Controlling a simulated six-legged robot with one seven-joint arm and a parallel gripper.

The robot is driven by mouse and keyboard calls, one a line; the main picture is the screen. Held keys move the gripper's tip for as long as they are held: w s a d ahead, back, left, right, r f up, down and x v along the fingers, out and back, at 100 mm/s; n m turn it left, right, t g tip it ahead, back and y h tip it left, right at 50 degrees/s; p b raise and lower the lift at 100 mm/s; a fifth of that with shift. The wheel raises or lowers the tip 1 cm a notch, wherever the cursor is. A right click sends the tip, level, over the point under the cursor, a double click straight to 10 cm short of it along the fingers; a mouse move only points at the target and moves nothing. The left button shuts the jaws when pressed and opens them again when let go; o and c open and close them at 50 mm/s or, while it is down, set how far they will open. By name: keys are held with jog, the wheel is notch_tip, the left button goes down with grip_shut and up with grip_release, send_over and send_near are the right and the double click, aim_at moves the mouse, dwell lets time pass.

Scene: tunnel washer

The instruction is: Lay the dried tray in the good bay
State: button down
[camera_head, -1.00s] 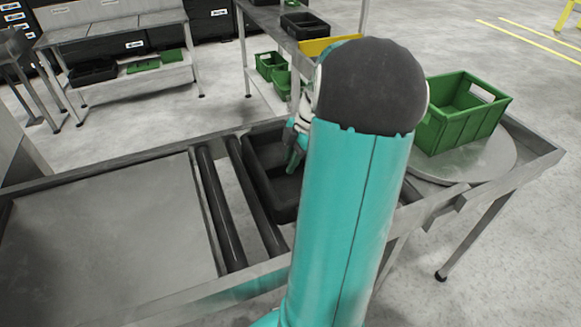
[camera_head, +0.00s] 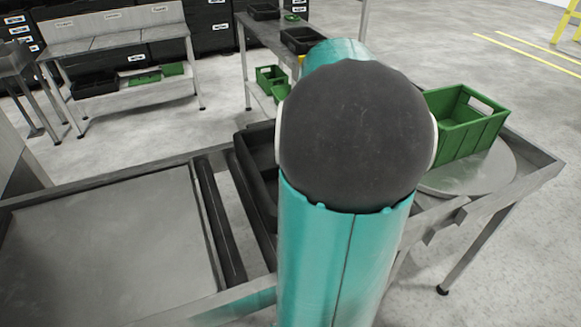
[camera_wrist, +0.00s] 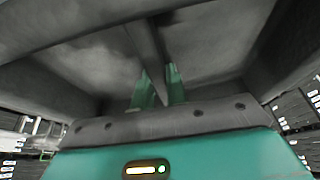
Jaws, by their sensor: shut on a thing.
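A dark tray (camera_head: 252,180) shows left of my arm, over the roller end of the steel table, largely hidden behind the arm. It covers the roller nearest to it and looks lifted. In the wrist view, a dark tray (camera_wrist: 75,92) fills the upper part, with a bar across its middle. My gripper (camera_wrist: 160,82) has its green fingers on either side of this bar, shut on it. The gripper is hidden behind my arm in the head view. A bench with labelled sections (camera_head: 115,38) stands at the far left; its labels are too small to read, so I cannot tell the good bay.
The steel table (camera_head: 105,240) has a bare flat area at left and a roller (camera_head: 222,225). A green crate (camera_head: 465,140) sits on a round plate (camera_head: 480,172) at right. A rear table holds dark trays (camera_head: 303,40). Floor between table and benches is clear.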

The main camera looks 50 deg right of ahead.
jog(key=s+a+r, duration=0.1)
jog(key=a, duration=0.1)
jog(key=s+a+r, duration=0.2)
jog(key=a, duration=0.1)
jog(key=s+a+r, duration=0.1)
jog(key=s+a, duration=0.1)
jog(key=a, duration=0.1)
jog(key=shift+r, duration=0.15)
jog(key=shift+s, duration=0.1)
